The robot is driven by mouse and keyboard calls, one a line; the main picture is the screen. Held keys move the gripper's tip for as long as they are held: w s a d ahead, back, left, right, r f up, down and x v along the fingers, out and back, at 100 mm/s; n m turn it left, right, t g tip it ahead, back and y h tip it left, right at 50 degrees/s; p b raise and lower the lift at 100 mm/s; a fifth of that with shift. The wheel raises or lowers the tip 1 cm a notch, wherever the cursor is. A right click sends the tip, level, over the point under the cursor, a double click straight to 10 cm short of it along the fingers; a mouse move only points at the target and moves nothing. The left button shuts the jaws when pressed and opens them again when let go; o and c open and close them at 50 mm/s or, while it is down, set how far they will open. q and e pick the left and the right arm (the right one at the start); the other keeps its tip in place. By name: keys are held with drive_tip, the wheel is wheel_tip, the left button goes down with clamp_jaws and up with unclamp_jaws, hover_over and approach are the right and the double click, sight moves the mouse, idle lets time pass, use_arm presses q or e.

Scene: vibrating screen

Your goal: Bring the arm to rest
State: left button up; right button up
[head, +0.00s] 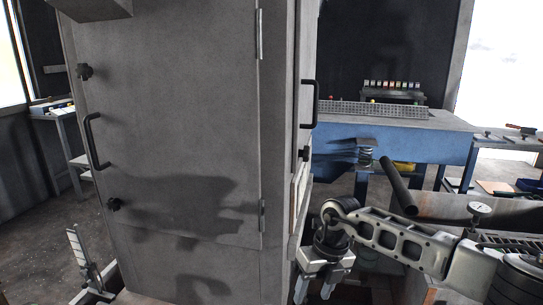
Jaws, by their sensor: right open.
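My right arm (395,238) comes in from the lower right. My right gripper (314,289) hangs at its end, pointing down, at the bottom of the head view. Its two fingers are apart with nothing seen between them. It is close to the right side of a tall grey cabinet (175,130). In the picture it does not clearly touch the cabinet. My left gripper is not in view.
The grey cabinet has a door with a black handle (95,142) and dark knobs; another handle (308,103) is on its right side. A blue machine (430,143) stands behind at right, with a black tube (398,187) in front. Open floor (40,215) lies left.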

drive_tip(key=s+a+f+g+y, duration=0.25)
drive_tip(key=s+a+y, duration=0.5)
drive_tip(key=a, duration=0.55)
drive_tip(key=s+a+r+m+t+y+b, duration=0.1)
drive_tip(key=s+a+r+m+t+y, duration=0.2)
drive_tip(key=s+a+r+m+y, duration=0.4)
drive_tip(key=w+d+f+m+t+h+b, duration=0.1)
drive_tip(key=w+d+f+m+t+h, duration=0.15)
drive_tip(key=d+m+t, duration=0.65)
drive_tip(key=w+d+f+m+t+h+b, duration=0.1)
drive_tip(key=d+f+m+t+h, duration=0.15)
drive_tip(key=m+t, duration=0.7)
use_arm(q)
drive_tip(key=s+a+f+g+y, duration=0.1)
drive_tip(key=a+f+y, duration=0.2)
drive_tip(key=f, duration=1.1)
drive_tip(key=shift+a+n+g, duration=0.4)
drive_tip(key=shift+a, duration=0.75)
use_arm(e)
drive_tip(key=s+d+f+m+g+h, duration=0.7)
drive_tip(key=s+d+f+m+h, duration=0.1)
drive_tip(key=s+d+f+m, duration=0.3)
drive_tip(key=shift+s+d+f+m+g, duration=0.3)
drive_tip(key=shift+d+f+m, duration=0.4)
drive_tip(key=shift+d, duration=0.45)
